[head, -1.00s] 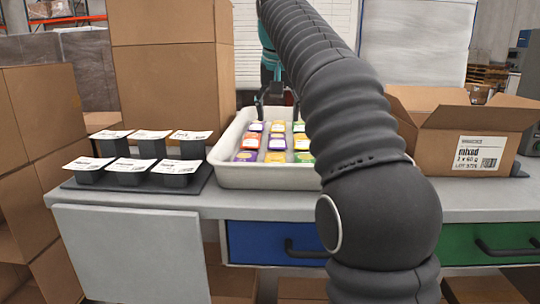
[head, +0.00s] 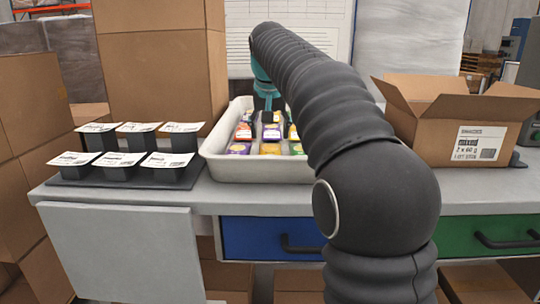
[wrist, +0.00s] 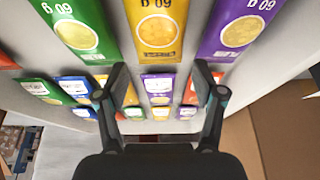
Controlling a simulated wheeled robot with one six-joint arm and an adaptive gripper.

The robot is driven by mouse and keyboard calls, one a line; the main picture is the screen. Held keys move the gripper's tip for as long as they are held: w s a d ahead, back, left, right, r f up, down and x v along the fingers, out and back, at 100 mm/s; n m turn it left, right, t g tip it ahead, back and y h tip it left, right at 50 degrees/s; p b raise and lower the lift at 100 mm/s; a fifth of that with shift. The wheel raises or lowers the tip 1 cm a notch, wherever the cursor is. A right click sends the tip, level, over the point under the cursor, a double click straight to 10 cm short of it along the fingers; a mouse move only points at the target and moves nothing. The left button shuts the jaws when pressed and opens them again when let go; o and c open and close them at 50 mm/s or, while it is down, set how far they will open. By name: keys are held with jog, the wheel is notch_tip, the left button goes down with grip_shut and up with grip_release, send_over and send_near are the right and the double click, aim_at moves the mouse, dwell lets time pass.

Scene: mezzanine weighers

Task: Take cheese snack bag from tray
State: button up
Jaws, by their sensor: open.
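The tray (head: 216,152) is a white bin on the bench, holding rows of small colored snack bags. In the wrist view, green (wrist: 75,28), yellow (wrist: 156,28) and purple (wrist: 236,25) bags stand large at the top, with smaller bags behind the fingers. A purple bag (wrist: 158,86) shows between my fingertips. I cannot tell which bag is the cheese one; the flavor words are not readable. My gripper (wrist: 161,84) is open, pointing down over the bags, with nothing visibly held. In the head view my gripper (head: 267,104) is at the tray's far part, partly hidden by my arm.
An open cardboard box (head: 440,140) stands on the right. Tall cartons (head: 155,70) rise behind the tubs. Blue (head: 240,237) and green (head: 460,240) drawers are below the bench.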

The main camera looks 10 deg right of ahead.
jog(key=shift+s+x, duration=0.2)
jog(key=shift+x, duration=2.1)
jog(key=shift+f, duration=0.1)
jog(key=shift+a, duration=0.1)
jog(key=c, duration=0.8)
jog(key=shift+r, duration=0.2)
